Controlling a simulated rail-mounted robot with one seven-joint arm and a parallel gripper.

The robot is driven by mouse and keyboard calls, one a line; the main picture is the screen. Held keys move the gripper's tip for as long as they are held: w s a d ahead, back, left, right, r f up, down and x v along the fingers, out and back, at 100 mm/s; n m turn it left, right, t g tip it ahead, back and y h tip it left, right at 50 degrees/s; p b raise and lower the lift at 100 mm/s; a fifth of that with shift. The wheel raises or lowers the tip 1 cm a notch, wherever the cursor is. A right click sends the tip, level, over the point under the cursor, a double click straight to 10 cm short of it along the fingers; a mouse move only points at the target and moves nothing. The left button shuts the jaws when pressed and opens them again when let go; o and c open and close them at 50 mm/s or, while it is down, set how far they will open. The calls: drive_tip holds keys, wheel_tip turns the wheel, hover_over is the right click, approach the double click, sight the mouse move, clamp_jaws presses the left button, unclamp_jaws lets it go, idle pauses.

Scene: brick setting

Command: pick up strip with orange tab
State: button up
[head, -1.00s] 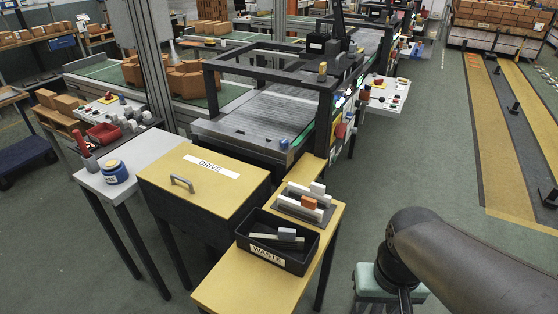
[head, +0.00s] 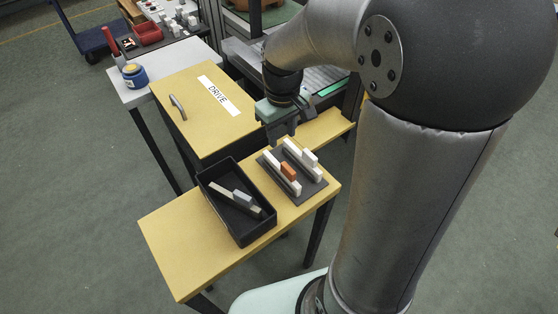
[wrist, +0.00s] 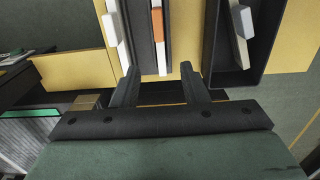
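The strip with the orange tab (head: 273,162) is pale. It stands in a dark rack (head: 307,178) on the yellow table, its orange tab (head: 289,170) near mid-length. A second pale strip with a white tab (head: 310,158) stands beside it. My gripper (head: 284,136) is near the far end of the rack, apart from the strips. In the wrist view my gripper (wrist: 160,78) is open and empty. The orange-tab strip (wrist: 160,55) points up the picture from the gap between the fingertips, with its orange tab (wrist: 157,24) farther up. The white-tab strip (wrist: 121,45) is left of it.
A black bin (head: 210,190) left of the rack holds a strip with a grey tab (head: 242,198). The yellow DRIVE box (head: 190,125) stands behind the bin. A blue-and-yellow round container (head: 134,76) is on the grey table. The yellow table's front left (head: 180,240) is clear.

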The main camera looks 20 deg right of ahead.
sight(283, 164)
wheel_tip(283, 164, down, 12)
drive_tip(key=shift+s+d+f+p, duration=0.1)
drive_tip(key=shift+f+p, duration=0.05)
drive_tip(key=shift+p, duration=0.45)
clamp_jaws()
